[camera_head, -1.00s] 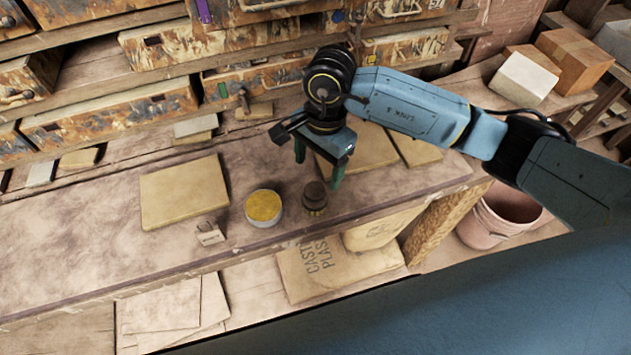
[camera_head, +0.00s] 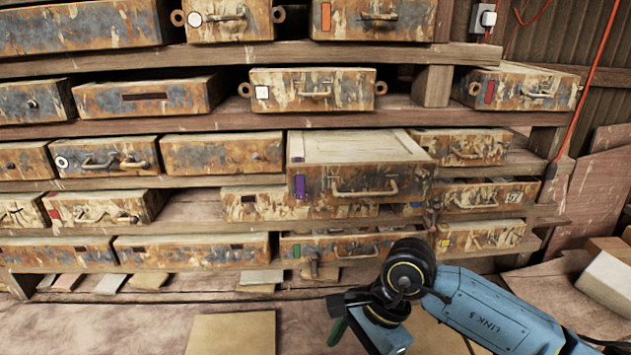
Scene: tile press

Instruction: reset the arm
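My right arm comes in from the lower right, with its black wrist in front of the lowest drawers. My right gripper (camera_head: 348,335) hangs low over the bench at the bottom edge. One green finger shows in part and the rest is cut off or hidden, so its opening cannot be told. My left gripper is out of view. The drawer with a purple tag (camera_head: 350,187) sticks out from the rack, and its pale top shows.
A rack of worn drawers (camera_head: 222,154) on wooden shelves fills the view. A tan board (camera_head: 232,334) lies on the bench (camera_head: 120,325). Small tiles (camera_head: 262,277) lie under the rack. A socket with a plug (camera_head: 486,18) and a red cable (camera_head: 592,80) are at the right.

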